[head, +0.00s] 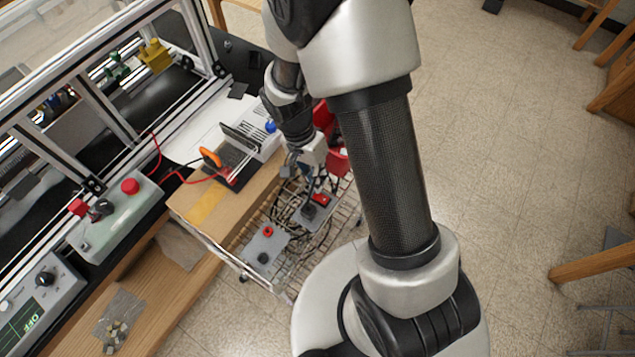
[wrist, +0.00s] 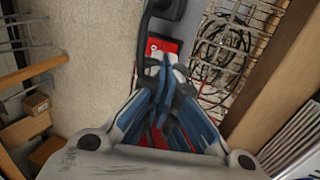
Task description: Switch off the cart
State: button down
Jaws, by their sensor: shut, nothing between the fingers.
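A grey box on that shelf carries a red switch (head: 321,199) and a black plug or handle (head: 309,211). The red switch (wrist: 155,46) also shows in the wrist view, just beyond my fingertips and partly covered by them. My gripper (wrist: 170,68) is shut and empty, with its blue-grey fingers together. In the head view my gripper (head: 290,168) is beside the cart top, above the lower shelf. Whether it touches the switch cannot be told.
A second grey box (head: 262,250) with a red button and black knob lies on the shelf's near end. A red bin (head: 335,160) is behind my gripper. The bench at left holds a control box (head: 115,215) with a red button. Open floor lies right.

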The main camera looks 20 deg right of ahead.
jog(key=p+v, duration=0.1)
jog(key=v, duration=0.9)
jog(key=shift+r+p, duration=0.2)
jog(key=shift+p, duration=0.15)
jog(key=shift+a, duration=0.1)
jog(key=shift+w+f+b, duration=0.15)
jog(key=shift+b, duration=0.5)
jog(key=d+r+b, duration=0.1)
jog(key=b, duration=0.4)
jog(key=shift+s+d, duration=0.1)
jog(key=shift+s, duration=0.2)
jog(key=shift+f, duration=0.15)
